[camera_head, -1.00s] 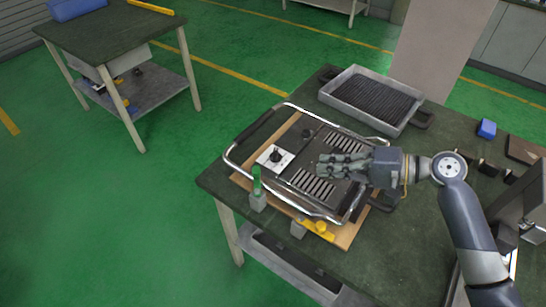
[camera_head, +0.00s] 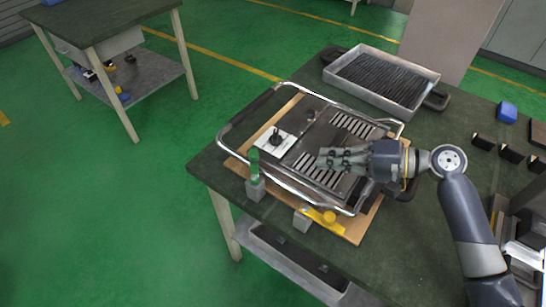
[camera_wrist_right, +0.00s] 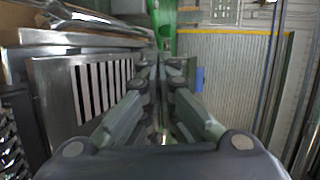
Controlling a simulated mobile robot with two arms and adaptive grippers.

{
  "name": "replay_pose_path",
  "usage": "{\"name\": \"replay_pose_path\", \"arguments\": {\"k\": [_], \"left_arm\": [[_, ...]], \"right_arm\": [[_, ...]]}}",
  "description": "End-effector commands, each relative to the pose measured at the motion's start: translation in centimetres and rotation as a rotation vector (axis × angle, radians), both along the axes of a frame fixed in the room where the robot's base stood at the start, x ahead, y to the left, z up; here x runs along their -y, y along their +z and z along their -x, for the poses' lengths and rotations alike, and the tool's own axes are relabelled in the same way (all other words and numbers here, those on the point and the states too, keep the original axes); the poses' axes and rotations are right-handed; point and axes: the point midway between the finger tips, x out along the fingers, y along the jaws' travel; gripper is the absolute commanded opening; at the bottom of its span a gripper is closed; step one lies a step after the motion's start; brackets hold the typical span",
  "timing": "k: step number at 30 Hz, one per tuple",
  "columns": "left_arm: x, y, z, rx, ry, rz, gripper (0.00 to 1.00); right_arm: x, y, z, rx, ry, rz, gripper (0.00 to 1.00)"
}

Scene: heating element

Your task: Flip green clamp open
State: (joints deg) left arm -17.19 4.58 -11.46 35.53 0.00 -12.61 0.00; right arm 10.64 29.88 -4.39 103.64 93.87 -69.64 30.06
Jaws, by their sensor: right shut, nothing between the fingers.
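The green clamp (camera_head: 255,163) stands upright on a grey block at the table's near-left edge, beside the metal frame of the heating element (camera_head: 322,145). In the right wrist view the green clamp (camera_wrist_right: 164,25) shows at the top, beyond the fingertips. My right gripper (camera_head: 322,158) is shut and empty above the slotted plate, pointing left toward the clamp, with a clear distance between them. It fills the middle of the right wrist view (camera_wrist_right: 161,65). My left gripper is not in view.
A yellow clamp (camera_head: 325,219) lies flat at the front edge of the wooden board (camera_head: 350,232). A metal tray with a dark ribbed insert (camera_head: 430,75) sits behind. A blue block (camera_head: 507,112) and black blocks (camera_head: 484,140) lie at the right. The tube frame surrounds the plate.

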Motion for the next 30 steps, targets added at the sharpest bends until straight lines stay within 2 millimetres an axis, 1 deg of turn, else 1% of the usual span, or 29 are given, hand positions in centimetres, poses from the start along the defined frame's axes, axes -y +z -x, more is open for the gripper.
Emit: {"name": "replay_pose_path", "arguments": {"k": [10,14,17,28,30], "left_arm": [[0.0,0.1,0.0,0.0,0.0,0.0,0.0],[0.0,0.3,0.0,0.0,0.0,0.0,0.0],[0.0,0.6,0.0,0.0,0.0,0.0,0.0],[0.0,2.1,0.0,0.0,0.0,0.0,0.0],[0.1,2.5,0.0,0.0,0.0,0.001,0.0]], "right_arm": [[-0.1,0.0,0.0,0.0,0.0,-0.001,0.0],[-0.9,-0.1,-0.3,-0.001,0.001,-0.002,0.0],[-2.3,-0.5,-0.7,-0.001,0.003,-0.003,0.0],[-9.3,-2.7,-3.2,-0.001,0.001,-0.004,0.0],[-10.4,-2.6,-3.6,-0.001,0.001,-0.004,0.0]]}}
